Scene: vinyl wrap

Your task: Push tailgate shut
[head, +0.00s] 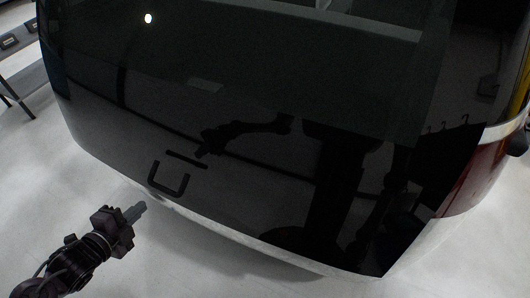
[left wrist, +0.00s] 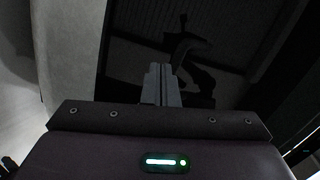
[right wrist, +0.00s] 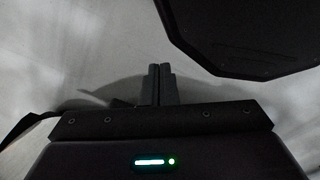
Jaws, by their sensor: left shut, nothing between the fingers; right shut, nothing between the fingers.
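The tailgate (head: 240,130) is a large glossy black panel that fills most of the head view and mirrors my arm. It also shows as a dark reflective surface in the left wrist view (left wrist: 235,75). My left gripper (head: 140,208) is at the lower left, near the tailgate's bottom edge. Its fingers (left wrist: 160,84) are shut and empty, pointing toward the panel; whether they touch it I cannot tell. My right gripper (right wrist: 161,84) is shut and empty over pale floor, and is not visible in the head view except perhaps as a reflection.
A red tail light (head: 470,175) and pale body edge border the tailgate at the right. Pale floor (head: 60,180) is open at the left. A dark bench (head: 18,45) stands at the far left. A dark flat-edged object (right wrist: 255,35) is at upper right in the right wrist view.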

